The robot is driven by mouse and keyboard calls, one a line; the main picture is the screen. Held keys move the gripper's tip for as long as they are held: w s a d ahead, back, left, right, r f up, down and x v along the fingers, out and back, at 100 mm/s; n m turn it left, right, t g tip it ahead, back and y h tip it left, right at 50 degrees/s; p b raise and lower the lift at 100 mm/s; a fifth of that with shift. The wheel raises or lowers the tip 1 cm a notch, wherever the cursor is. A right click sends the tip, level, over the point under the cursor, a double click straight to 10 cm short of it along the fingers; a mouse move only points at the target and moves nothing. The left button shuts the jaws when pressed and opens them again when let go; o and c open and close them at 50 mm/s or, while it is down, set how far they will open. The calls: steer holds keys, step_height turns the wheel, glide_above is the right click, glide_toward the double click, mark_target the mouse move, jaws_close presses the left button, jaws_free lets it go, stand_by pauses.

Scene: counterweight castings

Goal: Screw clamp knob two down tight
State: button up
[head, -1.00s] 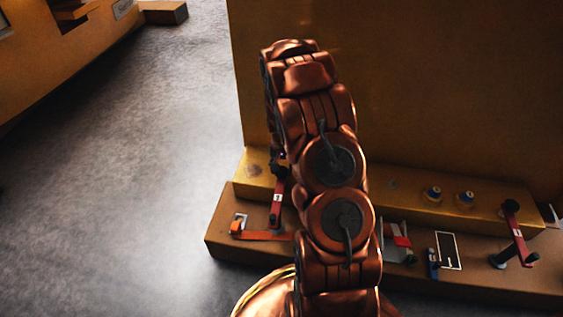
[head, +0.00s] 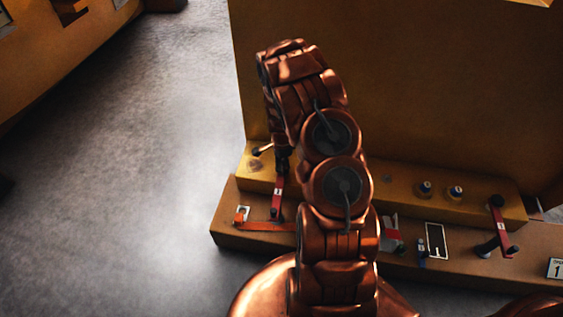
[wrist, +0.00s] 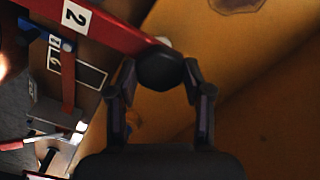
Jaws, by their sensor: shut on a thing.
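Clamp knob two is a dark faceted knob (wrist: 160,68) at the end of a red clamp bar (wrist: 108,30) marked 2 in the wrist view. My gripper (wrist: 160,66) has one finger on each side of the knob and is shut on it. In the head view my gripper (head: 282,165) is a small dark shape above the upper end of the left red bar (head: 277,198). My arm and gripper hide the knob there. The bar's lower end meets an orange strap (head: 268,226). I cannot tell how tight the knob is.
A second red bar (head: 498,222) stands at the right of the stepped bench. A tall yellow wall (head: 430,90) rises behind. The grey floor (head: 130,190) at left is clear.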

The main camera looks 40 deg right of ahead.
steer(key=m, duration=0.4)
steer(key=shift+r+m, duration=0.1)
steer(key=shift+m, duration=0.3)
stand_by(0.4)
steer(key=o, duration=1.2)
steer(key=shift+r, duration=0.1)
step_height(320, 180, up, 12)
steer(key=shift+f, duration=0.15)
stand_by(0.3)
